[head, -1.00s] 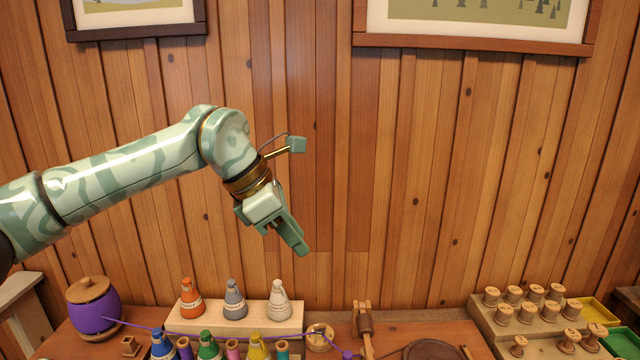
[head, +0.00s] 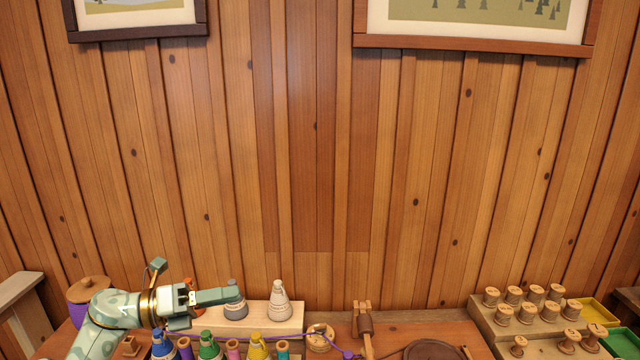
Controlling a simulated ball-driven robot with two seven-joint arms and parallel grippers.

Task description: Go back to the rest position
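My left gripper (head: 232,295) is low over the left side of the workbench, with its fingers pointing right. Its fingers are seen nearly edge-on, so I cannot tell whether they are open or shut. No held thing shows at them. The fingertips overlap the top of the grey cone spool (head: 236,312) in the picture; I cannot tell if they touch. My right gripper is not in view.
A purple-wound barrel (head: 77,312) stands partly hidden behind my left arm. A white cone (head: 279,303) stands on the wooden block (head: 290,325). Blue, green and yellow cones stand in front. A purple thread crosses the bench. A stepped rack (head: 482,318) of spools is at right.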

